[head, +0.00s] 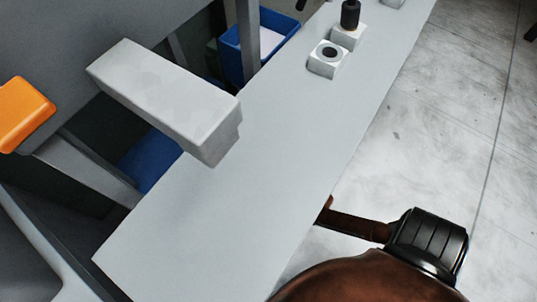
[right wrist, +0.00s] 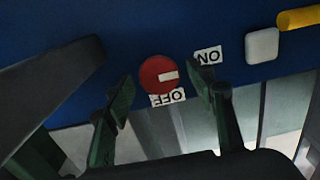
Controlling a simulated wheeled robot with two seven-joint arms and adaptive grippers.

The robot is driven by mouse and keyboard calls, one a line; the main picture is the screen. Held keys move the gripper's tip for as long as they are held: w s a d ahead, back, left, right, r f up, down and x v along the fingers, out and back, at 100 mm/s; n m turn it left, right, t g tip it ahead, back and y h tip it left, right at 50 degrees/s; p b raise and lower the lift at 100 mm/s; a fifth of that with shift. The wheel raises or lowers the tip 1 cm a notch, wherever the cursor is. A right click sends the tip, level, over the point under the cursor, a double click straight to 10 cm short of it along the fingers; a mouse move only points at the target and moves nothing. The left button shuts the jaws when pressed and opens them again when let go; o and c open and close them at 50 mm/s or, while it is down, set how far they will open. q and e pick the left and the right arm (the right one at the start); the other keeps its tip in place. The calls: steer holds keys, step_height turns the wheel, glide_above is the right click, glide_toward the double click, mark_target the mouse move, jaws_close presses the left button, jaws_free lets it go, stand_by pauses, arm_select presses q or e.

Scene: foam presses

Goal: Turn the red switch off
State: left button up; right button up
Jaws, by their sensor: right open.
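The red switch (right wrist: 153,72) is a round red knob on a dark blue panel (right wrist: 150,25) in the right wrist view. A white mark on the knob points to the right in the picture. An upside-down ON label (right wrist: 207,57) is at its upper right and an upside-down OFF label (right wrist: 167,98) just below it. My right gripper (right wrist: 160,77) is open, with one dark green finger on each side of the knob. Contact with the knob cannot be told. I do not make out the switch or either gripper in the head view.
A white button (right wrist: 262,45) and a yellow part (right wrist: 300,18) sit to the right on the panel. In the head view, a grey table (head: 225,210) carries small white blocks (head: 328,60) at its far end. Most of the tabletop is clear.

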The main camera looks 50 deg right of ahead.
steer(key=c, duration=1.1)
